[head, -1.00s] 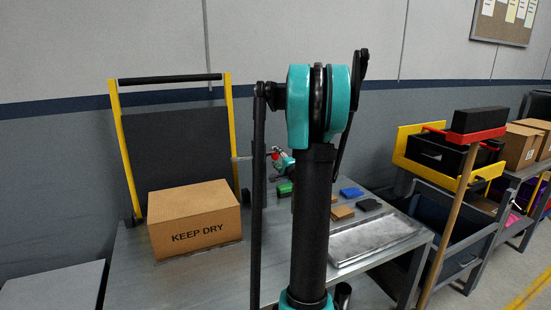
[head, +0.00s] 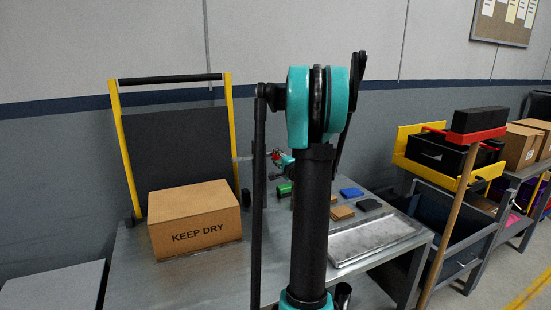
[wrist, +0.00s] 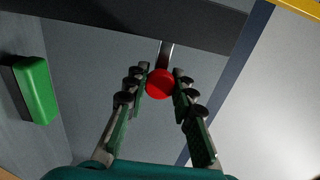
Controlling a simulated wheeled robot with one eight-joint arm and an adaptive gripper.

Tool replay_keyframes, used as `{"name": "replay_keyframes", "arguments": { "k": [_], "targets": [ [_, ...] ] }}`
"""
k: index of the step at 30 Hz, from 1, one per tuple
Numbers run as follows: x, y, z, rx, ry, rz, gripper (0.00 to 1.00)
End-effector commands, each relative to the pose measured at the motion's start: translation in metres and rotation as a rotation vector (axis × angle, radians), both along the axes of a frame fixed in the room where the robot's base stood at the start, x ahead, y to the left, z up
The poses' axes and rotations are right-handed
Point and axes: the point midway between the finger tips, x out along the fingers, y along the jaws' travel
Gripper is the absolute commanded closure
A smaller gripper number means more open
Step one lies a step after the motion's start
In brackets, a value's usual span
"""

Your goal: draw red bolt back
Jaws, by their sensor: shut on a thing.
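The red bolt's round knob (wrist: 160,84) sits between the two fingers of my gripper (wrist: 159,82) in the wrist view. A short grey rod (wrist: 166,54) runs from behind the knob toward a dark bar (wrist: 120,18). My gripper is shut on the knob. In the head view, a bit of red (head: 277,156) shows at my gripper, just right of a dark arm link. The link and my arm's column hide part of the gripper and bolt there.
A cardboard box marked KEEP DRY (head: 195,219) stands on the metal table (head: 170,285), before a yellow-framed dark panel (head: 178,140). A green block (head: 284,190), blue block (head: 351,192), brown block (head: 342,213) and metal tray (head: 376,238) lie around my arm.

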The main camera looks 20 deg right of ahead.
Motion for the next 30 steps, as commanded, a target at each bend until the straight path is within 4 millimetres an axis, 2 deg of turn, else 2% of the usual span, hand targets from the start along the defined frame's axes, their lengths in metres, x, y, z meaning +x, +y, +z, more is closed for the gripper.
{"name": "replay_keyframes", "arguments": {
  "k": [6, 9, 13, 21, 22, 27, 30],
  "targets": [
    [0.001, -0.046, 0.0, -0.001, 0.0, -0.006, 1.0],
    [0.002, -0.062, 0.0, -0.001, 0.0, -0.005, 1.0],
    [0.002, -0.071, 0.0, -0.001, 0.0, -0.002, 1.0],
    [0.002, -0.072, 0.0, -0.001, 0.0, -0.005, 1.0],
    [0.002, -0.072, 0.0, -0.001, 0.0, -0.005, 0.72],
    [0.002, -0.071, 0.0, 0.0, 0.0, -0.003, 0.54],
    [0.002, -0.071, 0.0, 0.0, 0.0, -0.003, 0.54]
  ]
}}
